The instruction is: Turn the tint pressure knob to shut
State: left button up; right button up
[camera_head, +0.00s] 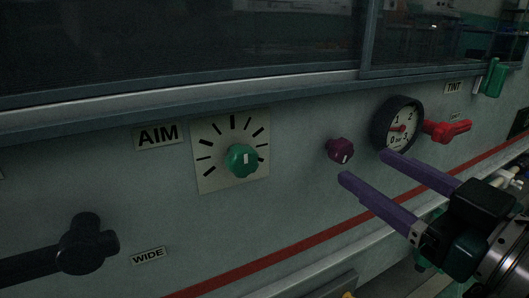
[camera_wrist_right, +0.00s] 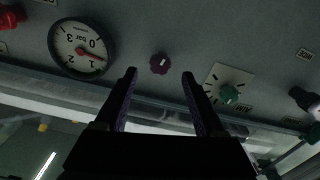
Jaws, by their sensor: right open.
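A small dark purple knob (camera_head: 340,150) with a white mark sits on the grey panel, left of the round pressure gauge (camera_head: 397,124). The knob shows in the right wrist view (camera_wrist_right: 159,63), just beyond and between the fingertips. The gauge shows there too (camera_wrist_right: 82,48), marked in bar, with its needle near 1. A TINT label (camera_head: 454,87) is on the panel at upper right. My right gripper (camera_head: 366,167) is open and empty, its purple fingers pointing at the panel near the knob. It does not appear to touch the knob. My left gripper is out of view.
A green AIM knob (camera_head: 242,160) on a pale dial plate is left of the purple knob. A red valve handle (camera_head: 447,131) is right of the gauge. A black lever (camera_head: 86,245) is at lower left. A metal window ledge (camera_head: 190,108) runs above the panel.

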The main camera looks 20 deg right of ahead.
aim_at(346, 154)
jog(key=shift+w+a, duration=0.2)
jog(key=shift+w, duration=2.15)
grip_shut()
